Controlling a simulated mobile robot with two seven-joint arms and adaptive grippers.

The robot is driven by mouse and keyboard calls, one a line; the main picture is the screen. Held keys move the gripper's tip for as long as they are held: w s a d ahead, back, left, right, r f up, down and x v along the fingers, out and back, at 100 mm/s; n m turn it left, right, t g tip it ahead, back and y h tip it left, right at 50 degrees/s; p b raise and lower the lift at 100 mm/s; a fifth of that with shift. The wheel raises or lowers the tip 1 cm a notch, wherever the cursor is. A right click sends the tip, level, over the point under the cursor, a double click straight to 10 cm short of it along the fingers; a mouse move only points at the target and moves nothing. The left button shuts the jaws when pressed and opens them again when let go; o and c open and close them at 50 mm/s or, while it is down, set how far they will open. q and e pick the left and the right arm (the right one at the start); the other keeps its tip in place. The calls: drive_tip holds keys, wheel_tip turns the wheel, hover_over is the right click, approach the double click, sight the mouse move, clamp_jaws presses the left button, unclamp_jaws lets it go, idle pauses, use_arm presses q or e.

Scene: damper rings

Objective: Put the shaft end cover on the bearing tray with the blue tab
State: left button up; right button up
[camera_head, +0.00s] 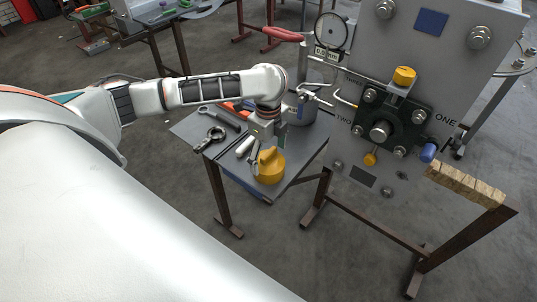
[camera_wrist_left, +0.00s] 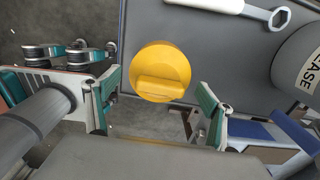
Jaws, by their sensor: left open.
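The shaft end cover, a yellow round cap with a raised grip bar (camera_head: 270,167), stands on the grey table near its front right edge. In the left wrist view the cover (camera_wrist_left: 161,72) lies ahead of my fingers, slightly beyond their tips. My left gripper (camera_head: 262,140) is just above the cover, open and empty; its two green-padded fingers (camera_wrist_left: 155,108) are apart with the cover's line between them. A blue edge (camera_head: 259,197) shows below the table's front; I cannot tell whether it is the bearing tray's tab. My right gripper is not in view.
The grey table (camera_head: 190,124) holds wrenches (camera_head: 209,138) and a grease can (camera_head: 306,108) close to my left wrist. A large panel stand (camera_head: 352,150) with gauge, pipes and a yellow-topped bearing housing (camera_head: 385,125) rises to the right. Open floor lies in front.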

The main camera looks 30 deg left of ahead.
use_arm(q)
wheel_tip(320, 180, up, 12)
idle(0.6)
clamp_jaws()
idle(0.3)
idle(0.9)
wheel_tip(320, 180, up, 12)
idle(1.6)
idle(0.5)
